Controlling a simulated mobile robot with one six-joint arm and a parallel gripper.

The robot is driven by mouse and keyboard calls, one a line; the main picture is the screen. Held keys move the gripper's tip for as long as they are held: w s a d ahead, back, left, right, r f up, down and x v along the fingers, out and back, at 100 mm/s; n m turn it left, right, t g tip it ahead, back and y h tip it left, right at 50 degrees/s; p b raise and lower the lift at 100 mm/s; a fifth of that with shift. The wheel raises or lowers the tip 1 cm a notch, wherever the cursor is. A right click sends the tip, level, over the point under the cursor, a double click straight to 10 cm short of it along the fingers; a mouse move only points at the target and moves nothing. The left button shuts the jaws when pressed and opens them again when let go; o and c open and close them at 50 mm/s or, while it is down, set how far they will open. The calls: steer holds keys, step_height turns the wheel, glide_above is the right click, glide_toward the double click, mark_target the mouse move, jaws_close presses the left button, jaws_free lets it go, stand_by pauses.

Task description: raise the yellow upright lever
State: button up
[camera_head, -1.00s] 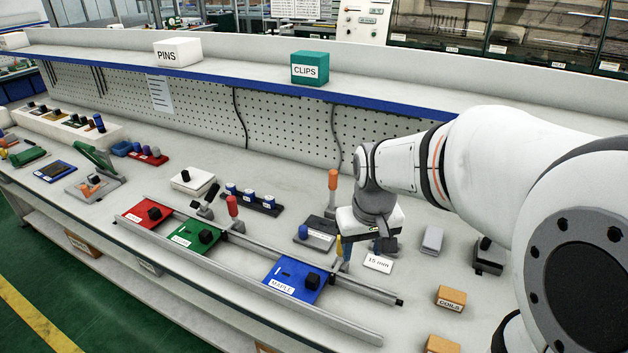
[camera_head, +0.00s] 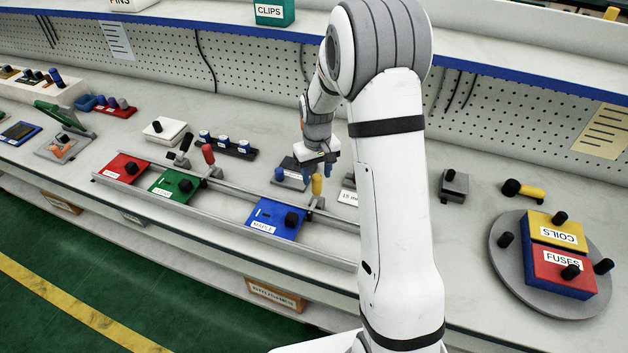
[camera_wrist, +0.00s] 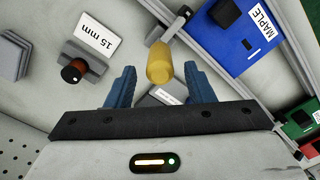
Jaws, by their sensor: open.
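The yellow upright lever (camera_head: 317,184) stands at the rail beside the blue MAPLE block (camera_head: 287,230). In the wrist view the rounded yellow handle (camera_wrist: 160,64) points up toward the camera. My gripper (camera_head: 315,169) is above and just behind the lever, pointing down. In the wrist view my gripper (camera_wrist: 159,72) is open, with one blue finger on each side of the handle and a visible gap on both sides. Whether the fingers reach down past the handle's top is hard to tell.
A 15 mm label (camera_wrist: 95,42) and a dark red-brown knob (camera_wrist: 74,72) lie left of the gripper in the wrist view. A red lever (camera_head: 208,154) and a black lever (camera_head: 184,145) stand farther left along the rail. A round turntable (camera_head: 510,285) is at right.

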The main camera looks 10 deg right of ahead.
mark_target(314, 198)
steer(key=shift+f+p, duration=0.3)
steer(key=shift+f, duration=1.7)
steer(key=shift+c, duration=0.6)
jaws_close()
